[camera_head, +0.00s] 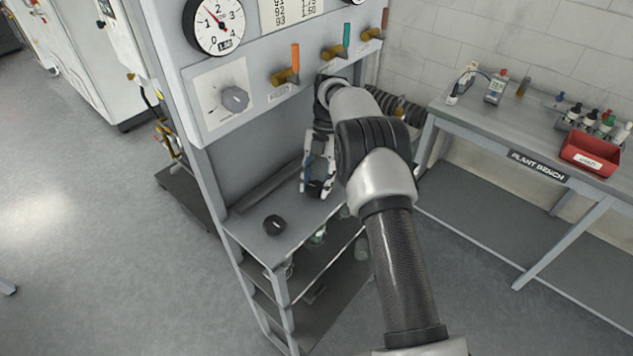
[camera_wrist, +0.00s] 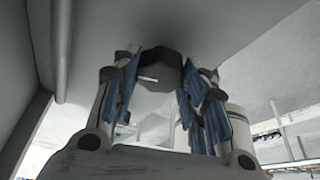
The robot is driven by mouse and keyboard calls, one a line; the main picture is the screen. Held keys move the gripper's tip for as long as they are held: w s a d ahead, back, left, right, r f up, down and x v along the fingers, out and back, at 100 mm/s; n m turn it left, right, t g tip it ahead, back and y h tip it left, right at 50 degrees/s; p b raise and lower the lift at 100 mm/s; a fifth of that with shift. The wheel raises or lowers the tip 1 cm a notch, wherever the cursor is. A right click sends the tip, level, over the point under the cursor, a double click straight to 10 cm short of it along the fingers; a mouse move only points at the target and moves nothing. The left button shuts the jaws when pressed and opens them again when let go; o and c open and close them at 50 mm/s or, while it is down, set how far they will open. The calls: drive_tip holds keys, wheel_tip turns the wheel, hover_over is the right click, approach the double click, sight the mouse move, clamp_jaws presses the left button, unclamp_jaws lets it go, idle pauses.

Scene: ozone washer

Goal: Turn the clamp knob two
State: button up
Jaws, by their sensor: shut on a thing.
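Two black clamp knobs sit on the grey shelf (camera_head: 245,228) of the washer frame. One knob (camera_head: 274,225) stands free near the shelf's front left. My gripper (camera_head: 318,187) points down and is shut on the other knob (camera_head: 316,189), farther right. In the wrist view the gripper (camera_wrist: 160,82) shows its blue-padded fingers on either side of that dark knob (camera_wrist: 160,64), which has a short white mark. No number is readable on either knob, so I cannot tell by label which is two.
Above the shelf is a panel with a pressure gauge (camera_head: 214,25), a grey dial (camera_head: 235,98) and orange (camera_head: 295,61) and teal (camera_head: 346,37) valve handles. A dark bar (camera_head: 272,184) lies behind the knobs. The plant bench (camera_head: 480,125) stands at right, with open floor at left.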

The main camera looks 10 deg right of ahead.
drive_tip(key=shift+f, duration=0.1)
drive_tip(key=o, duration=1.1)
